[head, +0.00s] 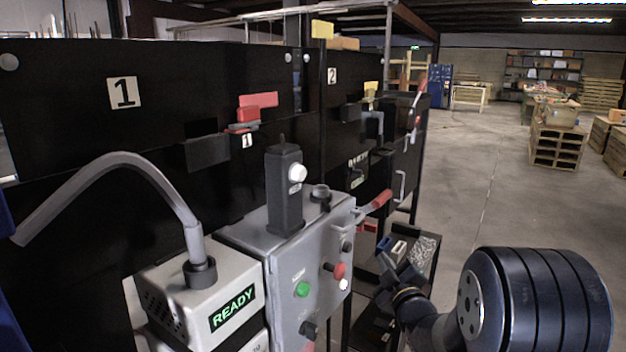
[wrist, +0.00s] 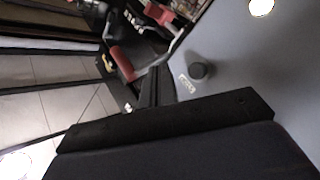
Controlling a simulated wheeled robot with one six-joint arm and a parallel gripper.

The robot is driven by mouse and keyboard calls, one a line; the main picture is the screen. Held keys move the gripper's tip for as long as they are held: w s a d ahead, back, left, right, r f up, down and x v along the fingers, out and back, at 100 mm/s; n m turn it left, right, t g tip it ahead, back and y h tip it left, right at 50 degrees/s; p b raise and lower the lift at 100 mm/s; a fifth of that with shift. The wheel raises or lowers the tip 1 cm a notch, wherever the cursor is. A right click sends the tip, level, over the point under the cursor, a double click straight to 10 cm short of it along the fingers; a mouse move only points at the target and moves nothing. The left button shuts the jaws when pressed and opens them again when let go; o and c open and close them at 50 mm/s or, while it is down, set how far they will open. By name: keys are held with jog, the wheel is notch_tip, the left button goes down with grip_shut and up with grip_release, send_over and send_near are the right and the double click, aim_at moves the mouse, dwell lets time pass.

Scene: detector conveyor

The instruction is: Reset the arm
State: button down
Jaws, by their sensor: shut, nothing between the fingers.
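My dark arm reaches in from the lower right of the head view. My gripper (head: 388,264) is small there, in front of a dark shelf and to the right of the grey control box. In the wrist view my gripper (wrist: 155,88) shows as a dark finger shape, shut with nothing held. Beside it is the grey panel face (wrist: 240,65) with a black knob (wrist: 199,71). A red-handled lever (wrist: 128,64) lies beyond the fingers. I cannot tell the exact gap between my gripper and the panel.
The grey control box (head: 285,262) carries a green button (head: 302,289), a red knob (head: 338,270) and a red-handled lever (head: 375,202). A machine marked READY (head: 232,308) stands left of it. Black numbered panels (head: 60,130) stand behind. Open floor (head: 490,190) lies to the right.

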jog(key=s+d, duration=0.1)
jog(key=d, duration=0.1)
jog(key=shift+s+d, duration=0.35)
jog(key=shift+s, duration=0.05)
jog(key=w+a+b, duration=0.2)
jog(key=w+a, duration=0.1)
jog(key=a, duration=0.2)
jog(key=shift+w+f+b, duration=0.15)
jog(key=shift+f+b, duration=0.15)
jog(key=shift+b, duration=0.1)
jog(key=shift+b, duration=0.35)
